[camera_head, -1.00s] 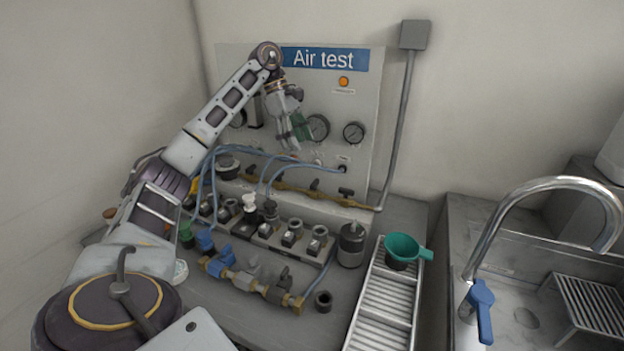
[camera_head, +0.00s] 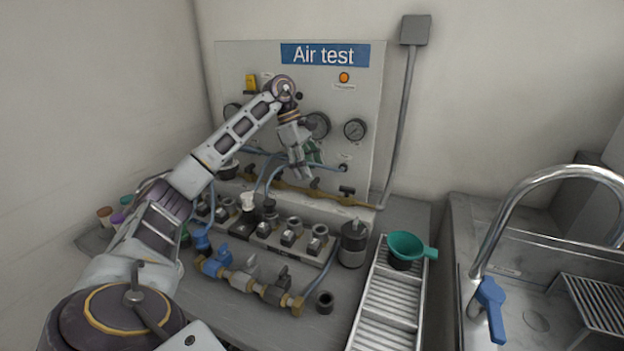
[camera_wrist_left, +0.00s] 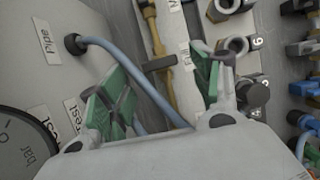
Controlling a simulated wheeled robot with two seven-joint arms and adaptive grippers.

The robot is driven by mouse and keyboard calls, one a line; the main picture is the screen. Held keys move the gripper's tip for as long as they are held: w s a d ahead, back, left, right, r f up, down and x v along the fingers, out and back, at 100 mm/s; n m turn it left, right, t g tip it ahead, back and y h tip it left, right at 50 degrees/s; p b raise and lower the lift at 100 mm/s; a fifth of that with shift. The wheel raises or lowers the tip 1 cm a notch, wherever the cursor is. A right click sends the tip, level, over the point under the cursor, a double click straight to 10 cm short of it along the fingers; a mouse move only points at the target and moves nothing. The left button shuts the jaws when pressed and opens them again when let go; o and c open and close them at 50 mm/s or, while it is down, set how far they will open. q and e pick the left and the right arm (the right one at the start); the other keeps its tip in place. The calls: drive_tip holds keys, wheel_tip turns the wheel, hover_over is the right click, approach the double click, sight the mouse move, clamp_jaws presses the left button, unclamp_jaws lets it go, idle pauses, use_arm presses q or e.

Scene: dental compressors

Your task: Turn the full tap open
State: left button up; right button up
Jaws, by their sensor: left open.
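A brass pipe (camera_head: 333,198) with several dark tap handles runs along the foot of the "Air test" panel (camera_head: 235,65). One dark tap handle (camera_head: 347,191) is near its right end. A dark tap handle (camera_wrist_left: 160,63) on the brass pipe (camera_wrist_left: 157,38) shows beyond the gap, apart from the fingers. My right gripper is not seen.
Blue hoses (camera_head: 275,172) loop near the gripper; one (camera_wrist_left: 125,70) crosses behind the fingers. Gauges (camera_head: 355,129) sit on the panel. A valve manifold (camera_head: 240,279), a grey cylinder (camera_head: 353,244) and a green funnel (camera_head: 405,245) stand in front. A sink faucet (camera_head: 490,235) is at right.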

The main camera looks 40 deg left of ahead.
sight(315, 185)
use_arm(q)
drive_tip(key=shift+d+f, duration=0.2)
drive_tip(key=shift+f, duration=0.45)
drive_tip(key=shift+b+x, duration=0.3)
drive_tip(key=shift+x, duration=0.45)
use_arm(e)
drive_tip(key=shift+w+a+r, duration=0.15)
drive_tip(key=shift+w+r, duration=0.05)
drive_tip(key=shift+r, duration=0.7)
use_arm(q)
drive_tip(key=shift+c, duration=1.2)
drive_tip(key=c, duration=0.8)
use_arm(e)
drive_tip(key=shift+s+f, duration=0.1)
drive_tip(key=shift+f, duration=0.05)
